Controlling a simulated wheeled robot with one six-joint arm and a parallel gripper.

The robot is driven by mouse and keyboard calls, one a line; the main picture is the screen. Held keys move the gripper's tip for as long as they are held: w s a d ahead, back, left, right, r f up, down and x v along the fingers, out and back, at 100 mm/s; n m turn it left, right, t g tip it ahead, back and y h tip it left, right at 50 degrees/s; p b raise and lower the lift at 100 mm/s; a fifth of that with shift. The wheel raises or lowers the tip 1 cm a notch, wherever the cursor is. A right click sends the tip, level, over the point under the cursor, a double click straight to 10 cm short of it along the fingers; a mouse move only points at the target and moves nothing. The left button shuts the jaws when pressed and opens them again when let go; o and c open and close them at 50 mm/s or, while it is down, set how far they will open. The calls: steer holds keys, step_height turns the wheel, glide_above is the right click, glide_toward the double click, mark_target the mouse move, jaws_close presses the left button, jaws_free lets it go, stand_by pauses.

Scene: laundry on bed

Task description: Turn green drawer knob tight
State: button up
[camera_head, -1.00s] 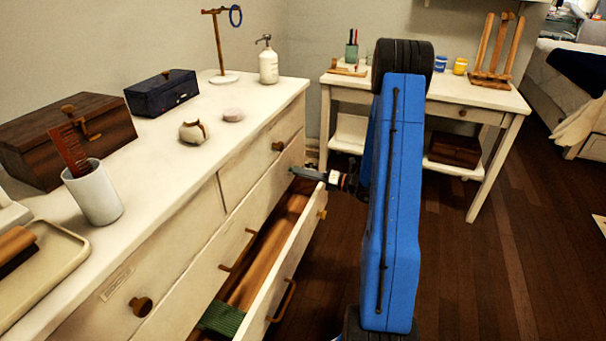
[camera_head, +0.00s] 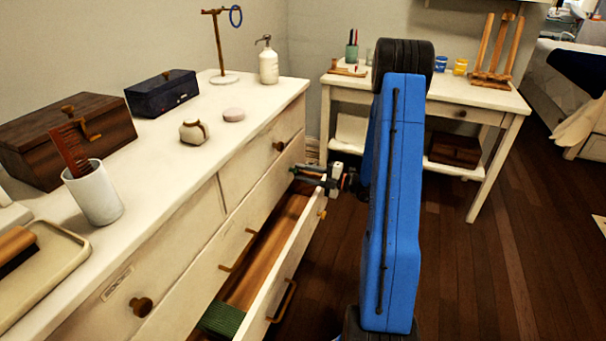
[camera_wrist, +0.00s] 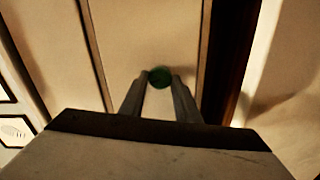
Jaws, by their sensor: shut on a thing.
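The round green knob (camera_wrist: 159,77) sits on a cream panel of the dresser in the wrist view. My gripper (camera_wrist: 160,82) has one finger on each side of it, and its fingertips are closed on the knob. In the head view my gripper (camera_head: 300,172) reaches left to the dresser face (camera_head: 232,225), above the far end of the pulled-out drawer (camera_head: 300,240). The knob is not clearly visible there, being small and covered by the fingers.
The open drawer juts out beneath my gripper, with a green folded cloth (camera_head: 221,319) inside. A white side table (camera_head: 480,97) stands behind my arm. The wooden floor (camera_head: 500,265) at right is clear.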

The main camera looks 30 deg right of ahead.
steer(key=shift+d+m, duration=0.1)
steer(key=shift+m, duration=1.4)
steer(key=o, duration=1)
steer(key=shift+o, duration=0.2)
steer(key=v, duration=1.7)
steer(key=shift+s+d, duration=0.15)
